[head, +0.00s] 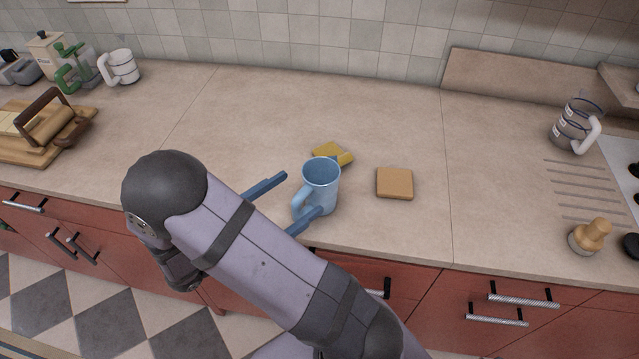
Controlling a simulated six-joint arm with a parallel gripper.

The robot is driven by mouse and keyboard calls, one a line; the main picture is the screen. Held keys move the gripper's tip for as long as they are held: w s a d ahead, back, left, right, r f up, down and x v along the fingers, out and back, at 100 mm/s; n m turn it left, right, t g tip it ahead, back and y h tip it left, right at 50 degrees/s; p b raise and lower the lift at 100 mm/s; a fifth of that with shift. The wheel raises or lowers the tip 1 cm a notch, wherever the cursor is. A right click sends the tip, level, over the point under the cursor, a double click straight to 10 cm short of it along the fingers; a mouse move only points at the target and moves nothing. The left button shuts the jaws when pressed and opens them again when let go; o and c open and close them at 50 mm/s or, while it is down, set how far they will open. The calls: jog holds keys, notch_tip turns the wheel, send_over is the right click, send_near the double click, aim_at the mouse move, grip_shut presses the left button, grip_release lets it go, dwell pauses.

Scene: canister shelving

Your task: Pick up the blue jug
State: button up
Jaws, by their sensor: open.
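The blue jug (321,180) stands upright on the counter near its front edge, in the middle of the head view. It is light blue, with an open top and a handle on its lower left side. My gripper (298,197) is open, with two blue fingers. One finger reaches to the left of the jug with a gap. The other lies at the front of the jug and overlaps its lower part in the picture. I cannot tell whether this finger touches it. My arm hides part of the counter edge and drawers.
A yellow item (333,154) lies just behind the jug. A square tan block (394,184) lies to its right. A glass jug (577,125) and a wooden-topped shaker (588,237) stand far right. A wooden board (28,155) and a white jug (121,68) are at left. The counter behind is clear.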

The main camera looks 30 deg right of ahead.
aim_at(318, 184)
jog(key=shift+s+a+f, duration=0.1)
jog(key=shift+f, duration=0.2)
jog(key=shift+d+p, duration=0.75)
jog(key=shift+d, duration=0.8)
jog(key=shift+w+d+f+p, duration=0.15)
jog(key=shift+d+p, duration=0.35)
jog(key=shift+d, duration=0.6)
jog(key=shift+w+d+f+p, duration=0.15)
jog(key=shift+d+p, duration=0.3)
jog(key=shift+d, duration=0.6)
jog(key=shift+w+r, duration=0.1)
jog(key=c, duration=1.4)
jog(key=shift+r, duration=0.2)
jog(key=shift+r+b, duration=0.55)
jog(key=shift+r, duration=4.3)
